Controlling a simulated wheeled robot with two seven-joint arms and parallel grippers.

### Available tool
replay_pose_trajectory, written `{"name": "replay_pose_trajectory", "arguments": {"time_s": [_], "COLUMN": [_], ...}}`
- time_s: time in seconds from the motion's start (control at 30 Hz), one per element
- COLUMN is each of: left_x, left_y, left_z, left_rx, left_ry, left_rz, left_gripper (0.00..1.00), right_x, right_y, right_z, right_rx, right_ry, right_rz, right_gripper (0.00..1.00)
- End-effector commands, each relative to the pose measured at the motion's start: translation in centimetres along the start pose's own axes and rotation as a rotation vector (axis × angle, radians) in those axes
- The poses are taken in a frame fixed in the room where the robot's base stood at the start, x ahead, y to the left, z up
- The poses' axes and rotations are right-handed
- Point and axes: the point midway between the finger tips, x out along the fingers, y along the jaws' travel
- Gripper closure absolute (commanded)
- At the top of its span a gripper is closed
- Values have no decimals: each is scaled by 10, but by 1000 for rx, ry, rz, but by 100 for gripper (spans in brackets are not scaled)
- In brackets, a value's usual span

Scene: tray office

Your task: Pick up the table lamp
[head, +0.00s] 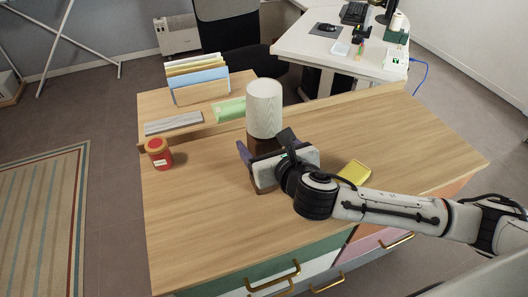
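The table lamp has a white ribbed cylindrical shade (264,108) and a brown block-like base (262,146). It stands upright on the wooden desk top, near the middle. My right gripper (265,146) reaches in from the right, low at the lamp's base. Its two fingers are spread wide, one on each side of the base, below the shade. I see no clear sign of them pressing on it. The gripper body hides much of the base's lower part. My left gripper is not in view.
A red jar (159,154) stands at the left of the desk (210,220). A file rack (197,80), a grey block (173,123) and a green item (230,109) lie behind. A yellow block (355,172) is right of my gripper. The desk's front left is clear.

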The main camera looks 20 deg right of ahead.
Motion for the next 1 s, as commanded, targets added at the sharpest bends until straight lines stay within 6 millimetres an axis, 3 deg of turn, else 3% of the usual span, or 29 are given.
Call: {"name": "replay_pose_trajectory", "arguments": {"time_s": [0.2,0.6,0.87,1.0], "left_x": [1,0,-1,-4], "left_y": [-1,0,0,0], "left_z": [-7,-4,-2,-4], "left_rx": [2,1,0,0], "left_ry": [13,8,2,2], "left_rz": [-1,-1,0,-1], "left_gripper": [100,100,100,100], "right_x": [0,0,-1,-7], "right_y": [0,0,0,0], "right_z": [0,0,6,23], "right_rx": [0,-1,0,1], "right_ry": [0,0,-8,-12], "right_rz": [0,0,1,0], "right_gripper": [28,96,96,96]}}
